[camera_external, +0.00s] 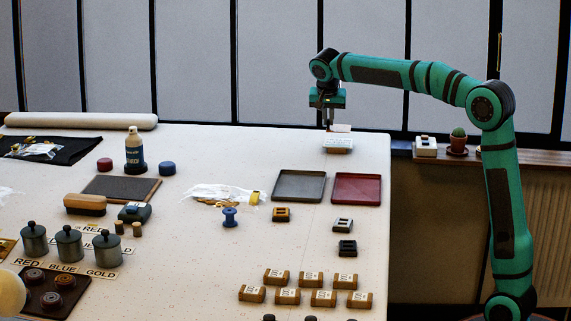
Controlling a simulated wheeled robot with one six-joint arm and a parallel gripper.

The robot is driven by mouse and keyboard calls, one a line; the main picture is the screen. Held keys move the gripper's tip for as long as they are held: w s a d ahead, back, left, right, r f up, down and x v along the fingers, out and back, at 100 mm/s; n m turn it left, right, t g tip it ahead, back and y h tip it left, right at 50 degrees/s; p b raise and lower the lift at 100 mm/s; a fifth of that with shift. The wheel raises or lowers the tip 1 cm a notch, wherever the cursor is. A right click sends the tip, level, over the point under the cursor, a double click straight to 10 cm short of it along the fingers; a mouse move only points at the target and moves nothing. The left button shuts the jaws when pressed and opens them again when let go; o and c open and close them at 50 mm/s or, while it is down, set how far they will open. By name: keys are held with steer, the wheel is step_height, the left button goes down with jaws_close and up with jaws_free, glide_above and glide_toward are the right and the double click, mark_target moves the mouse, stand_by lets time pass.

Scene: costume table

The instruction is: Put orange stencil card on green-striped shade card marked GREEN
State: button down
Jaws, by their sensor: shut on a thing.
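My gripper (328,120) points down over the far right part of the table. It is shut on a small pale, thin piece (341,128), which looks like a card seen nearly edge-on; its orange colour is not clear at this size. Just below it is a pale, low item with small markings (338,145), like a card or small stack. I cannot tell whether the held piece touches it. I cannot make out a green-striped card marked GREEN, and I cannot tell whether the low item is it.
A grey tray (299,199) and a red tray (357,203) lie nearer than the gripper. Small orange, white and black blocks and several labelled brown boxes (311,279) stand further forward. A spray bottle (134,150), pots and RED, BLUE, GOLD labels (63,268) are at left.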

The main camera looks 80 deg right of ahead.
mark_target(328, 125)
steer(key=shift+f, duration=2.15)
steer(key=shift+f, duration=0.1)
steer(key=c, duration=1.6)
jaws_free()
steer(key=shift+o, duration=0.2)
steer(key=v, duration=1.2)
